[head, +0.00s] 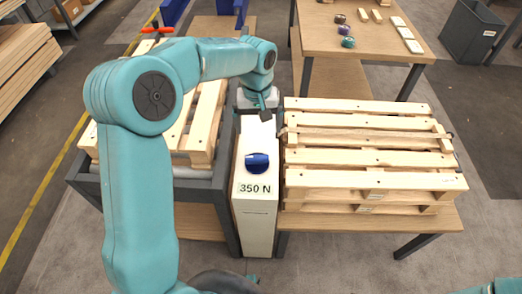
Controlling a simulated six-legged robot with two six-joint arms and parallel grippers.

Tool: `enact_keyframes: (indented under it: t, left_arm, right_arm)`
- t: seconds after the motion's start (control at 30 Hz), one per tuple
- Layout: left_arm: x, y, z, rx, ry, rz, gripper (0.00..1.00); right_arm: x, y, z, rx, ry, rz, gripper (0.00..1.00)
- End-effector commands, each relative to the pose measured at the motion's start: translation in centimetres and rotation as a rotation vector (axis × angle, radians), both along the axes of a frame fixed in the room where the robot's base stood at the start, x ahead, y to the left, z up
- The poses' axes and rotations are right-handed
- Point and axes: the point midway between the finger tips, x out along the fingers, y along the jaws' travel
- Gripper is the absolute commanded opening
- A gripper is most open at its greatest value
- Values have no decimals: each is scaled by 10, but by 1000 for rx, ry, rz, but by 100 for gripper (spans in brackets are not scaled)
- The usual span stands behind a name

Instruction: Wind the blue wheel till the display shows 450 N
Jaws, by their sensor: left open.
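The blue wheel (257,162) sits on top of a narrow white cabinet (259,220) in the middle of the head view. The display (255,188) just below the wheel reads 350 N. My left arm reaches in from the left and bends over toward the cabinet. My left gripper (266,116) is open above the far end of the cabinet, behind the wheel and apart from it. My right gripper is out of view; only a bit of teal shows at the bottom right corner.
A wooden pallet (360,160) lies on a table right of the cabinet. Another pallet (203,125) rests on a dark-framed conveyor at left, partly behind my arm. A back table (375,40) holds small items. A grey bin (470,32) stands at the far right.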

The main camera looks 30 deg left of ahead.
Motion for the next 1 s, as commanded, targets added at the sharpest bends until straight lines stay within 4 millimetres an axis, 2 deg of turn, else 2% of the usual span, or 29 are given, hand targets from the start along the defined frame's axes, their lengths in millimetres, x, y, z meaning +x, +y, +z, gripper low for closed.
enact_keyframes:
  t: [0.1,0.23,0.37,0.7,0.83,1.0]
  left_arm:
    - [-3,7,12,16,4,32,100]
    - [-5,7,2,19,8,40,100]
    - [-7,5,-25,17,11,43,100]
    - [-7,4,-105,16,11,40,100]
    - [-7,5,-129,16,9,39,100]
    - [-6,6,-146,16,7,39,100]
  right_arm:
    - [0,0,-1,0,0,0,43]
    - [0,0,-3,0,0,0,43]
    - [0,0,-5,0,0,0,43]
    - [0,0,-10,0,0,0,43]
    - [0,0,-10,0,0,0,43]
    - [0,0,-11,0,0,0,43]
